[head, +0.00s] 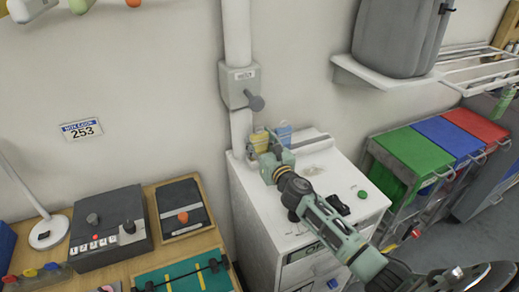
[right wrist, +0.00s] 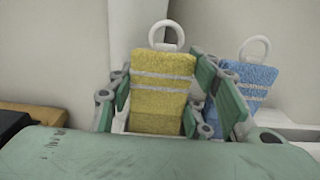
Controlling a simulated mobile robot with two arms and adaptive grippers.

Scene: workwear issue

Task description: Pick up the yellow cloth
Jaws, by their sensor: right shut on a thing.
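The yellow cloth (head: 260,139) is at the back left of the white cabinet top. It has pale stripes and a white ring at its top. In the right wrist view the yellow cloth (right wrist: 162,95) stands upright between the two green fingers. My right gripper (head: 268,156) is shut on it, and its fingers show on both sides of the cloth in the right wrist view. The gripper body hides the cloth's lower end. My left gripper is not in view.
A blue cloth (head: 284,133) with a similar ring (right wrist: 255,47) stands just right of the yellow one. A green round item (head: 363,195) and a dark item (head: 339,204) lie on the cabinet top (head: 318,172). A wall pipe (head: 237,60) rises close behind.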

